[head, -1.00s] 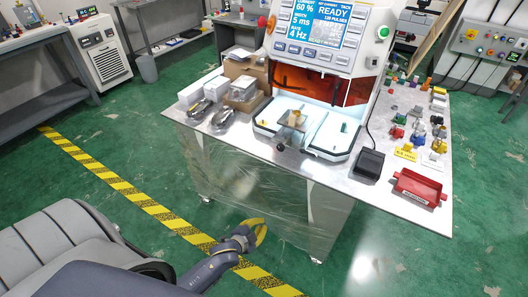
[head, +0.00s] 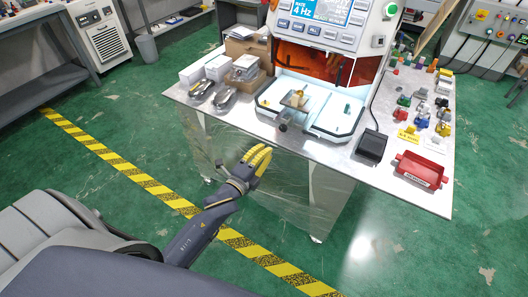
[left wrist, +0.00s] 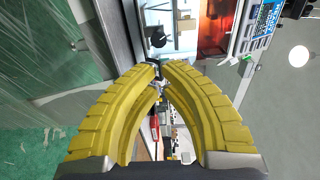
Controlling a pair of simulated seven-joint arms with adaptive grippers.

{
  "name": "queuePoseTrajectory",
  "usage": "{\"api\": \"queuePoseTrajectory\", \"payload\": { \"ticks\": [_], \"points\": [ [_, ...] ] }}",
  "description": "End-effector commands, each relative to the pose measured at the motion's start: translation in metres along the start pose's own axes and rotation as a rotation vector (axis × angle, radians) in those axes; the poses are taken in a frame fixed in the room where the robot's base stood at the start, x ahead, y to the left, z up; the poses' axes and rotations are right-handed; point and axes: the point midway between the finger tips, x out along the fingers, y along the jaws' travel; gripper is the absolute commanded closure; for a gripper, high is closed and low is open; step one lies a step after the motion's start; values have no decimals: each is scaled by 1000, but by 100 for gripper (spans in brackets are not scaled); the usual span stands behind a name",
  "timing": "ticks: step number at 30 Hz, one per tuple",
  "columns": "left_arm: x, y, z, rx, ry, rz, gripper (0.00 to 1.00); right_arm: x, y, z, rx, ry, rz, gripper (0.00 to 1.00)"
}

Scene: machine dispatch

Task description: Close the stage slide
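The stage slide (head: 296,102) is a small plate with a gold-coloured part on it, sitting at the front of the machine's white open bay (head: 318,119). The knob also shows in the left wrist view (left wrist: 158,40), beyond my fingertips. My left gripper (head: 262,154) has yellow fingers and is in front of the table, below and left of the knob, apart from it. In the left wrist view its fingertips (left wrist: 159,68) meet with nothing held between them. My right gripper is not in view.
The metal table (head: 385,150) carries a black pedal-like box (head: 371,145), a red tray (head: 421,170) and several small coloured parts at right. Boxes (head: 218,68) and two metallic objects (head: 225,98) stand at left. The floor in front is free.

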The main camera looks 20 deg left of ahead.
Motion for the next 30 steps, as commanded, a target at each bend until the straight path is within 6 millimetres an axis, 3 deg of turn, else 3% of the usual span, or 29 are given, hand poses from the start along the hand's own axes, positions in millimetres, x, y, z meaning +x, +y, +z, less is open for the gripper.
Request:
{"api": "queuePoseTrajectory", "payload": {
  "ticks": [6,15,22,30],
  "points": [
    [41,-1,0,-1,-1,-2,100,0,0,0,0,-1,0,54],
    [87,0,0,-2,-1,0,100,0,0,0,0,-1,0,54],
    [106,0,0,-2,0,0,100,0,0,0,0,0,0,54],
    [112,0,0,-2,0,0,100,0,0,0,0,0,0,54]
  ]
}}
